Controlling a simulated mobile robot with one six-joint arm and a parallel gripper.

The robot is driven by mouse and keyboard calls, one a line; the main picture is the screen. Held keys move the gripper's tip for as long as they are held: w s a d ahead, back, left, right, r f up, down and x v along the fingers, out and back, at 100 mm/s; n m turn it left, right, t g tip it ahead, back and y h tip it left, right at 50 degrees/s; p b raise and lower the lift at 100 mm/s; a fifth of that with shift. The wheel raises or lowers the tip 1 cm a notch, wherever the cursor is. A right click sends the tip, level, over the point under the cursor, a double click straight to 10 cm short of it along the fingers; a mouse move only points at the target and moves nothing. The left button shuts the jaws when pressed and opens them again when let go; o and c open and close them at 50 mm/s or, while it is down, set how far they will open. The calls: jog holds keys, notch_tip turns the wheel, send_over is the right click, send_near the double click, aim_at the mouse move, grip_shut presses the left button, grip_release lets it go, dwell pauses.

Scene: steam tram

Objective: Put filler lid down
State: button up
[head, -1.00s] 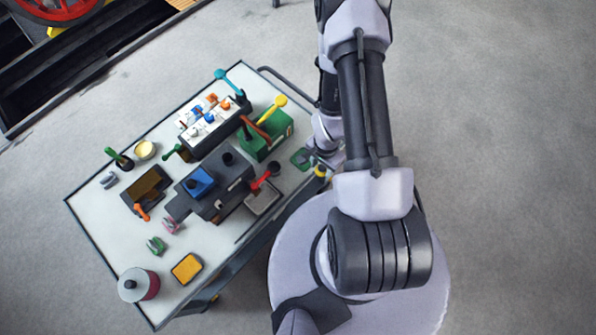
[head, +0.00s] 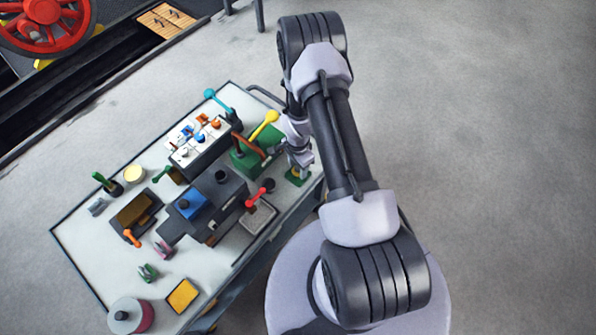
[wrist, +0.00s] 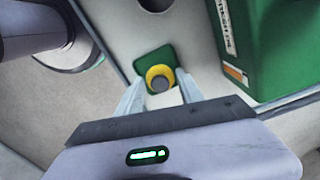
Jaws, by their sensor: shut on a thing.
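The lid, as I take it, is a small green square plate (head: 294,181) with a yellow collar, at the right edge of the cart top. In the wrist view the green plate (wrist: 150,58) lies beyond the fingertips, with the yellow collar and a grey round knob between them. My gripper (wrist: 160,88) is shut on this piece; it also shows in the head view (head: 298,163), hanging down at the cart's right side. The piece is over the pale top close to its edge. I cannot tell if it touches the surface.
A green box (head: 245,160) with a yellow-knobbed lever stands just left of my gripper; it is close on the right in the wrist view (wrist: 278,45). A dark machine block (head: 225,195) and a small tray (head: 258,217) stand nearby.

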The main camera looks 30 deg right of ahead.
notch_tip(320, 180, down, 2)
jog(key=shift+f, duration=0.1)
jog(key=shift+f+b, duration=0.15)
jog(key=shift+b, duration=0.2)
jog(key=o, duration=1.3)
jog(key=shift+o, duration=0.2)
